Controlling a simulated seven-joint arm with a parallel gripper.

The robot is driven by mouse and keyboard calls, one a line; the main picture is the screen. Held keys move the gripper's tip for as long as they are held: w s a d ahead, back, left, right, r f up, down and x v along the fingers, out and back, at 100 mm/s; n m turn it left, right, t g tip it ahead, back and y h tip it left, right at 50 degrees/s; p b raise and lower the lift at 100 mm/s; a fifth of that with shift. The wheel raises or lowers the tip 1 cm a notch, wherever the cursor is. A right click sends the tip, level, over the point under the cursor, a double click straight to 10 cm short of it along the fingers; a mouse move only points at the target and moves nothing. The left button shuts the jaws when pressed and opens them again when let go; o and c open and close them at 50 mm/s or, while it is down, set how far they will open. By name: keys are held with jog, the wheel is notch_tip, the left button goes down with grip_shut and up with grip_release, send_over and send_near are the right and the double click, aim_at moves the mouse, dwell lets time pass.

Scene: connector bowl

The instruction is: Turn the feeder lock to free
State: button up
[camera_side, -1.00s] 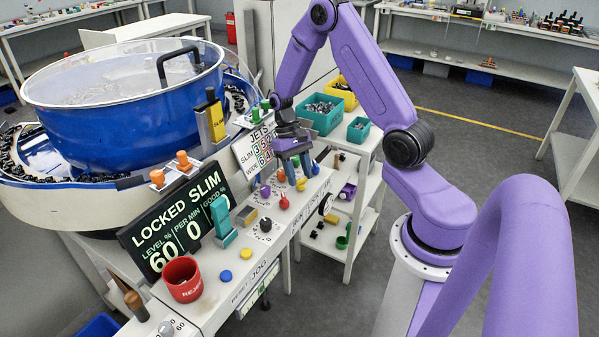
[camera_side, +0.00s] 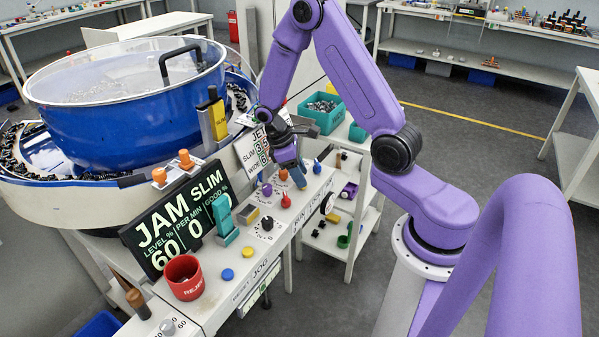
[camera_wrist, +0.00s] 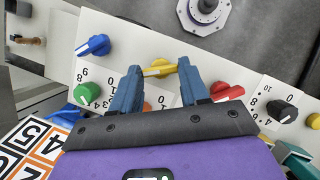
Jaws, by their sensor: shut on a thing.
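My gripper (camera_side: 296,176) is down at the control panel, shut on a small yellow knob (camera_wrist: 160,70). In the wrist view the knob's bar lies between the two blue fingertips; in the side view the fingers hide it. I cannot read a label that names it as the feeder lock. The display board (camera_side: 176,222) reads JAM SLIM, with 60 and 0 below.
Close around the fingers stand a blue knob (camera_wrist: 94,46), a green knob (camera_wrist: 89,90), an orange knob (camera_wrist: 147,107) and a red knob (camera_wrist: 227,92). A black knob (camera_wrist: 281,110) is farther right. The blue feeder bowl (camera_side: 135,115) stands left of the panel.

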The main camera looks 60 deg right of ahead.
jog(key=shift+a+n+t+h, duration=0.15)
jog(key=shift+n+t+h, duration=0.3)
jog(key=shift+n, duration=1.05)
jog(key=o, duration=1.1)
jog(key=shift+c, duration=0.2)
jog(key=shift+r, duration=0.15)
jog(key=v, duration=1.7)
jog(key=shift+a, duration=0.15)
jog(key=shift+a, duration=0.1)
jog(key=s+a+n+t+y, duration=0.1)
jog(key=s+a+n+t, duration=0.15)
jog(key=s+a, duration=0.75)
jog(key=s+a+n+y, duration=0.1)
jog(key=s+a+y, duration=0.1)
jog(key=s, duration=1.3)
jog(key=shift+s+f+t, duration=0.25)
jog(key=shift+s+t, duration=0.05)
jog(key=shift+t, duration=0.1)
